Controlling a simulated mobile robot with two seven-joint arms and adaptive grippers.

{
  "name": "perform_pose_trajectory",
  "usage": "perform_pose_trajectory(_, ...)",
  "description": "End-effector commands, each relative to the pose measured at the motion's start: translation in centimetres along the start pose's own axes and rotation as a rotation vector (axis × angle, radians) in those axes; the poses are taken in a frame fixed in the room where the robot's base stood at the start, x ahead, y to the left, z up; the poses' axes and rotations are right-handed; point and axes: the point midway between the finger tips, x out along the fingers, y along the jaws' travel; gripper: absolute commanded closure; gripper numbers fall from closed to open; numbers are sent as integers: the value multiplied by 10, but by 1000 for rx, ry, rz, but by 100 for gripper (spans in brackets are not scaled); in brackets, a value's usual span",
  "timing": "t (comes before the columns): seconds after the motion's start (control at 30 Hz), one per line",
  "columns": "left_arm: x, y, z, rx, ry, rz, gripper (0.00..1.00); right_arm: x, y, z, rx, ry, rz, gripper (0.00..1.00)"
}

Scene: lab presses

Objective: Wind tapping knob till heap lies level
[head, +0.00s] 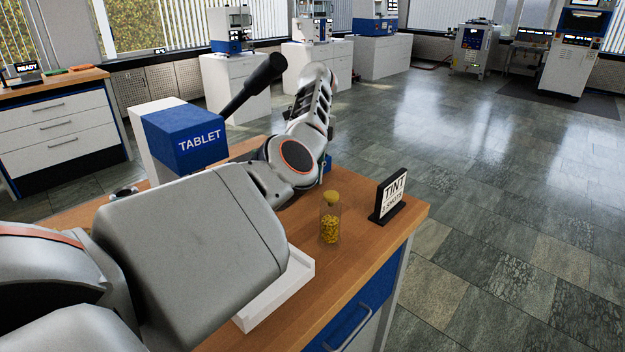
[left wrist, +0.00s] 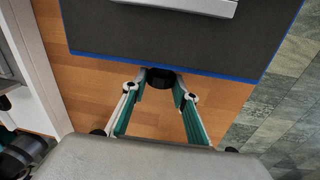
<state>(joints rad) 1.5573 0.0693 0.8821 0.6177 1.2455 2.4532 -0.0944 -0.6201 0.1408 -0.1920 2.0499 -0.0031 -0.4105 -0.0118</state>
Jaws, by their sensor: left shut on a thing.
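The press (head: 186,137) stands on the wooden bench, a blue and white block marked TABLET with a black lever (head: 252,86) angled up to the right. In the left wrist view, the fingers of my left gripper (left wrist: 160,88) are shut on a black knob (left wrist: 160,76) below the blue edge of a dark panel (left wrist: 180,40). In the head view my left arm hides this gripper, the knob and much of the press. No heap of powder or pellets under the press shows in either view. My right gripper is not in view.
A stoppered jar of yellow pieces (head: 330,221) and a black-framed sign reading TINT (head: 388,195) stand near the bench's right end. A white tray (head: 290,290) lies at the front edge, partly behind my arm. Open floor lies to the right.

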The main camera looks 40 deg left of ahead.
Motion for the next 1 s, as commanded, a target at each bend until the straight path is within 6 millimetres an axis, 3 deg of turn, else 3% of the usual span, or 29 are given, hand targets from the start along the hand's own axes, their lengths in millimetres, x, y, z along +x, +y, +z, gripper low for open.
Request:
perform_pose_trajectory(0.03,5,-2,0,3,3,20,93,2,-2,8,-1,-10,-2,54)
perform_pose_trajectory(0.27,6,-4,1,4,8,100,93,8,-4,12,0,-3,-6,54)
perform_pose_trajectory(0.7,-2,-2,0,0,9,155,93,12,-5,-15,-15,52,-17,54)
perform_pose_trajectory(0.9,-2,-2,0,0,8,154,93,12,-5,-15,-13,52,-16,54)
perform_pose_trajectory(0.93,-2,-2,0,0,8,154,67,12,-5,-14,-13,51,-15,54)
perform_pose_trajectory(1.0,-2,-2,0,0,8,154,55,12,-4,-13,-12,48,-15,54)
